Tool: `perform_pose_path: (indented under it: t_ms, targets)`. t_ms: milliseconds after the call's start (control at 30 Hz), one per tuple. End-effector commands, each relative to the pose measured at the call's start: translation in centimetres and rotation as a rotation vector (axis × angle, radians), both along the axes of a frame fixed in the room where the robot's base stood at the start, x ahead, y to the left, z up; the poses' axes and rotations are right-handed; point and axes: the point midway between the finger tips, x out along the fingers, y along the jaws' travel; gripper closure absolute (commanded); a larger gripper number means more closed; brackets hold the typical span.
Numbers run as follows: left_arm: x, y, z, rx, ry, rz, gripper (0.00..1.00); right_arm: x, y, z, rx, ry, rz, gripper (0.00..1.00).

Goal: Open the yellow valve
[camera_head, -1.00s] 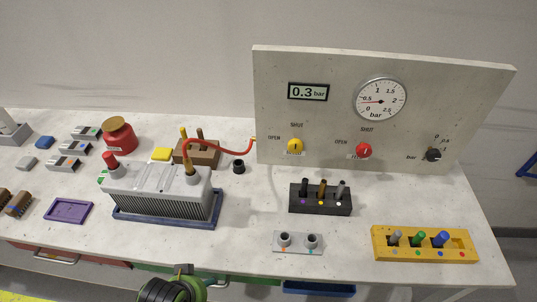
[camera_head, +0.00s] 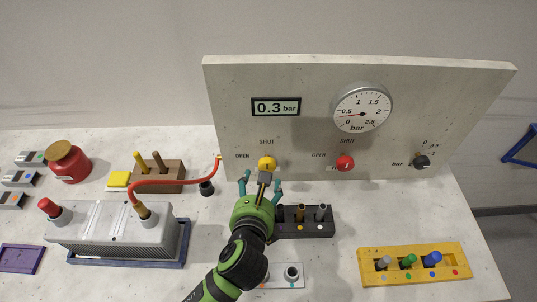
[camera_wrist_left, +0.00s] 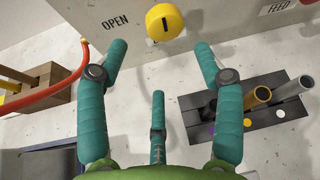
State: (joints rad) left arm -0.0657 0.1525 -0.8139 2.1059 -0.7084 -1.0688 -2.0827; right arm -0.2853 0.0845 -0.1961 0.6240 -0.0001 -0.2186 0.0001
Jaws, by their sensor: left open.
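The yellow valve (camera_head: 267,163) is a round knob on the upright grey panel (camera_head: 300,130), below the word SHUT and right of the word OPEN. In the left wrist view the yellow valve (camera_wrist_left: 164,22) shows a dark line on its face, standing about upright. My left gripper (camera_head: 261,182) is just in front of and below the valve. Its teal fingers are spread apart and empty. In the left wrist view the gripper (camera_wrist_left: 160,55) has the valve ahead, beyond its fingertips, with a gap between. My right gripper is not in view.
A red hose (camera_head: 180,181) curves to the panel's left edge. A black block (camera_head: 305,229) with pegs stands close right of my gripper.

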Motion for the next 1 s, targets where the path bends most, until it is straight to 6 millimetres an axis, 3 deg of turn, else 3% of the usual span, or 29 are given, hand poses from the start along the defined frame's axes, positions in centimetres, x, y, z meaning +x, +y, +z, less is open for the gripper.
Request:
perform_pose_path:
  t_ms: [167, 433, 633, 967, 1000]
  targets:
    - [0.9, -1.0, 0.4, 0.096, -0.046, -0.06, 0.32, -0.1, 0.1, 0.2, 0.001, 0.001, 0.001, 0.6]
    - [4.6, -1.4, -1.1, 0.095, -0.044, -0.058, 0.32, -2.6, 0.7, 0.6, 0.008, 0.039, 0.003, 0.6]
    - [6.4, -1.6, -1.9, 0.092, -0.044, -0.058, 0.32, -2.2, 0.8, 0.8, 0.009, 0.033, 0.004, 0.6]
    - [6.7, -1.7, -2.1, 0.09, -0.043, -0.058, 0.32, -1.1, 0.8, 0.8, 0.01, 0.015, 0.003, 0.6]
    - [6.7, -1.7, -2.1, 0.09, -0.043, -0.058, 0.48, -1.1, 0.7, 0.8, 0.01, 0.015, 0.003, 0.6]
